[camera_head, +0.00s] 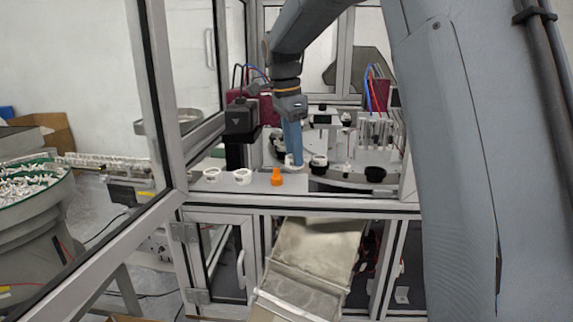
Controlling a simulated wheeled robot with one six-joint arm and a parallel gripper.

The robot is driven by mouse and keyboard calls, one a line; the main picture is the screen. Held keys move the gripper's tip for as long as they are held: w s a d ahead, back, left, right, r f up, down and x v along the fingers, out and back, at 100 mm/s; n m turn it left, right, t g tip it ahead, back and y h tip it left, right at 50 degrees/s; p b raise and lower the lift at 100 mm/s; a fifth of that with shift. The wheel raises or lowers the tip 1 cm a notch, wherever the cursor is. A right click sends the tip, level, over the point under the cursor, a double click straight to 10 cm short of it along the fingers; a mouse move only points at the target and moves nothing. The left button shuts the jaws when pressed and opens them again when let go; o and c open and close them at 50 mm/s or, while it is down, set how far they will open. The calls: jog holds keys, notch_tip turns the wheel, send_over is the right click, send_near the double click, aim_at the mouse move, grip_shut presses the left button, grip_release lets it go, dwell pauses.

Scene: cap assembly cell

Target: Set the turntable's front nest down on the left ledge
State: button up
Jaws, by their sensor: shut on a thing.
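My gripper (292,160) points straight down in the head view, with blue fingers, at the front left edge of the turntable. It is shut on a small white nest (294,166), partly hidden by the fingers; whether it touches the surface below I cannot tell. The turntable (342,178) is a pale disc behind the ledge, with a white and black nest (319,161) and a black nest (375,174) near its front. The left ledge (225,186) is a grey strip left of my gripper. Two white ring-shaped pieces (242,176) (211,175) and an orange piece (277,178) stand on it.
A black box-shaped device on a post (241,117) stands behind the ledge, left of my gripper. A frame post (152,90) rises at the left. A feeder bowl (35,185) with white parts is at far left. An open metal chute (312,255) hangs below the ledge.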

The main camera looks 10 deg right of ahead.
aim_at(288, 161)
jog(key=shift+f+p, duration=0.75)
jog(key=shift+f, duration=1.55)
jog(key=shift+f, duration=0.1)
jog(key=o, duration=1.1)
jog(key=shift+c, duration=0.2)
jog(key=r+b, duration=0.1)
jog(key=r, duration=0.3)
jog(key=a+r+b, duration=0.1)
jog(key=r+b, duration=0.1)
jog(key=r, duration=0.2)
jog(key=r+b, duration=0.1)
jog(key=r, duration=0.3)
jog(key=shift+a+r, duration=0.1)
jog(key=shift+a, duration=0.15)
jog(key=shift+s, duration=0.1)
